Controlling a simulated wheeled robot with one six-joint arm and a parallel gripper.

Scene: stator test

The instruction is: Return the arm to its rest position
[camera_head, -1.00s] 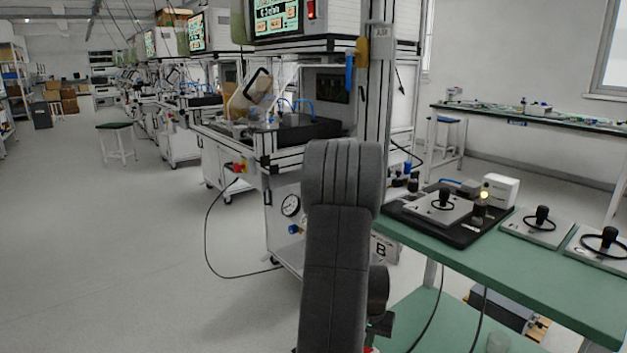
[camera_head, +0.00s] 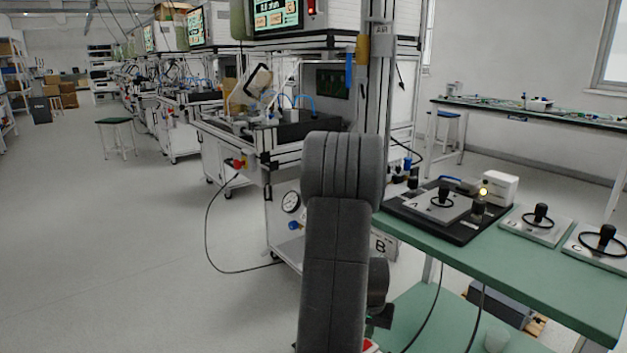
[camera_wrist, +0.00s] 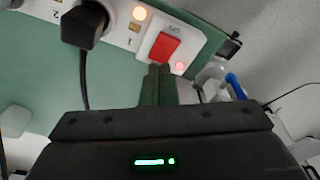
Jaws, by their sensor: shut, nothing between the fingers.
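My arm (camera_head: 338,235) rises through the middle of the head view, its dark upper link bent at the top. My gripper is hidden behind it there. In the wrist view my gripper (camera_wrist: 157,72) is shut and empty. Its fingertips appear in front of the lower edge of a white power strip (camera_wrist: 120,38), just below the red switch (camera_wrist: 164,46). I cannot tell whether they touch it.
A black plug (camera_wrist: 85,24) with a cable sits in the strip. A green table (camera_head: 470,255) stands right of my arm, bearing a black tray (camera_head: 410,222) and grey plates. A wheeled test station (camera_head: 285,155) stands behind. Open floor (camera_head: 130,250) lies left.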

